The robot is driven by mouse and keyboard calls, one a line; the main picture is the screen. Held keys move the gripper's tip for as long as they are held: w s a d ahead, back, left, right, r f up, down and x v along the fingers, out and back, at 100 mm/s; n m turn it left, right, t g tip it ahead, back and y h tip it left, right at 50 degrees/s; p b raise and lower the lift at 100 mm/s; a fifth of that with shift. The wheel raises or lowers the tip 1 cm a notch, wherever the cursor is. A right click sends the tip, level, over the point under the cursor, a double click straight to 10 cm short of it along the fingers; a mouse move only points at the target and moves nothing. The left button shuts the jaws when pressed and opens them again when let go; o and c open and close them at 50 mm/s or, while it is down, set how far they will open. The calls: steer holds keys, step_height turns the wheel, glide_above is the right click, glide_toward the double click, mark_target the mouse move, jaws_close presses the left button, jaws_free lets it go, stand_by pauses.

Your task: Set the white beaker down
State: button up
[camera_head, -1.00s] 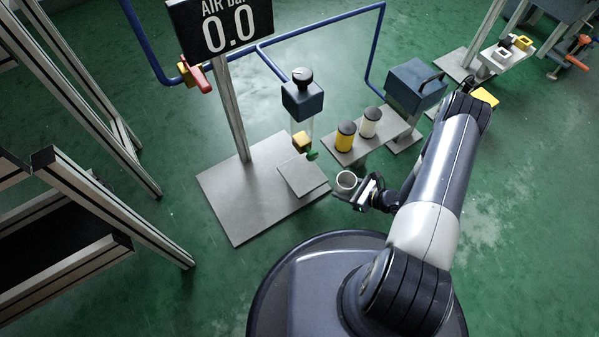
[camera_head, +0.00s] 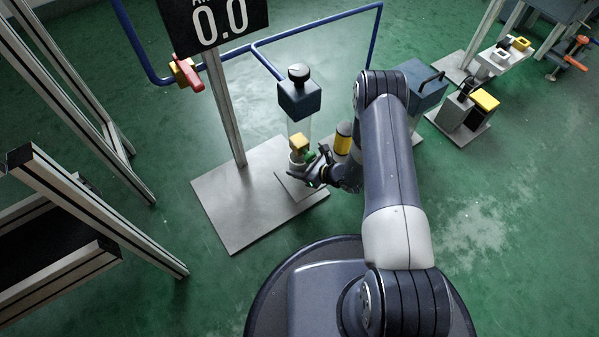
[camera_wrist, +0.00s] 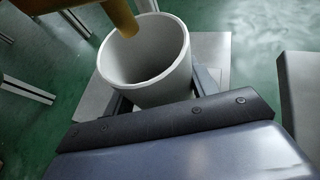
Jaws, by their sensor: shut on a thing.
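The white beaker (camera_wrist: 172,75) is upright between the fingers of my gripper (camera_wrist: 155,108) in the wrist view, and the gripper is shut on it. Its open mouth faces up and looks empty where I can see inside. A yellow-brown spout (camera_wrist: 118,14) hangs over the beaker's rim. In the head view my gripper (camera_head: 316,174) is at the yellow tap block (camera_head: 299,142), above a small grey plate (camera_head: 287,184). The beaker is mostly hidden there. I cannot tell whether its base touches the plate.
A green valve handle (camera_head: 311,157) is close to my gripper. A dark blue box (camera_head: 299,98) stands above the tap. A post with a display (camera_head: 222,22) rises from a wide grey base (camera_head: 232,218). A yellow-banded cylinder (camera_head: 343,138) stands just right of my gripper.

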mark_target(300, 171)
step_height(300, 171, down, 4)
steer(key=shift+r+b, duration=0.15)
steer(key=shift+b, duration=0.9)
steer(key=shift+r, duration=0.1)
steer(key=o, duration=1.5)
steer(key=shift+o, duration=0.2)
steer(key=shift+d+r, duration=0.1)
steer(key=shift+r, duration=0.1)
steer(key=p+v, duration=0.5)
steer(key=v, duration=0.6)
steer(key=shift+s+d, duration=0.2)
steer(key=shift+s, duration=0.05)
